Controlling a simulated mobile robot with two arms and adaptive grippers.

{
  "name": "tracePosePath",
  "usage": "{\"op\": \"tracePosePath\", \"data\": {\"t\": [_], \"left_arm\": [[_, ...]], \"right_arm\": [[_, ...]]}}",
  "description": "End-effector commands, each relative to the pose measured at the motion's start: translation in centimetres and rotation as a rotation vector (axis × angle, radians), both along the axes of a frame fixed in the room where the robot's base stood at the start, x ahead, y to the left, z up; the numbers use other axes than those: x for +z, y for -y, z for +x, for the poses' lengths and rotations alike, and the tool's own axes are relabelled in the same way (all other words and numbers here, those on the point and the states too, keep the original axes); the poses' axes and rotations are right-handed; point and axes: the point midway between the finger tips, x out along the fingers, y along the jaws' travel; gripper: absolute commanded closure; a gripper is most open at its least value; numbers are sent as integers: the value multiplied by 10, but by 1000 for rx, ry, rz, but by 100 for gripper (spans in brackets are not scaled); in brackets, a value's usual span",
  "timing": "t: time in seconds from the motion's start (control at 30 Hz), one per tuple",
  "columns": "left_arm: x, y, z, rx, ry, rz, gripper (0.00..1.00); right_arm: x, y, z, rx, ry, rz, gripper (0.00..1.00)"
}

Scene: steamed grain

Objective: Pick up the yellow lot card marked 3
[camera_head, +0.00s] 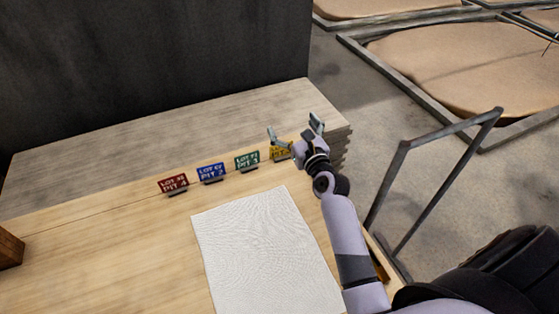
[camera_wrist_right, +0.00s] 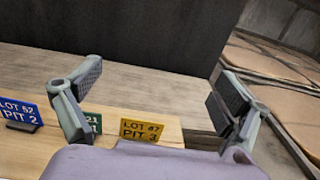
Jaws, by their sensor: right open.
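The yellow lot card (camera_head: 279,153) stands at the right end of a row of cards on the table. In the head view my right gripper partly covers it. In the right wrist view the yellow card (camera_wrist_right: 142,130) reads "LOT 47 PIT 3" and shows between the two fingers, low in the picture, its lower edge cut by my gripper body. My right gripper (camera_head: 295,128) is open and empty, its fingers spread; they also frame the wrist view (camera_wrist_right: 157,88). I cannot tell whether a finger touches the card. My left gripper is not in view.
A white cloth (camera_head: 262,250) lies in front. A metal rail (camera_head: 455,130) stands beyond the table's right edge.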

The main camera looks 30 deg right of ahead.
Motion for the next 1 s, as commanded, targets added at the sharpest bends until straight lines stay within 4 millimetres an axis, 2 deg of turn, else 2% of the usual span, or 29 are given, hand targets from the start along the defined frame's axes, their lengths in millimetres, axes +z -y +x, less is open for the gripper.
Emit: {"op": "tracePosePath", "data": {"t": [0.03, 0.1, 0.23, 0.47, 0.87, 1.0], "left_arm": [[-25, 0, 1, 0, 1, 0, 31], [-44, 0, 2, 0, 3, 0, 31], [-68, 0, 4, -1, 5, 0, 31], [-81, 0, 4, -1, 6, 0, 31], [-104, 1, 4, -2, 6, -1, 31], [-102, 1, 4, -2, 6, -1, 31]], "right_arm": [[-25, 0, 0, 0, 0, 0, 6], [-44, 0, 0, 0, 0, 0, 6], [-68, 0, 0, 0, 0, 0, 6], [-85, 0, 0, 1, -2, -1, 6], [-160, 0, 0, 1, -3, -4, 6], [-157, 1, 14, 0, 1, 1, 6]]}}
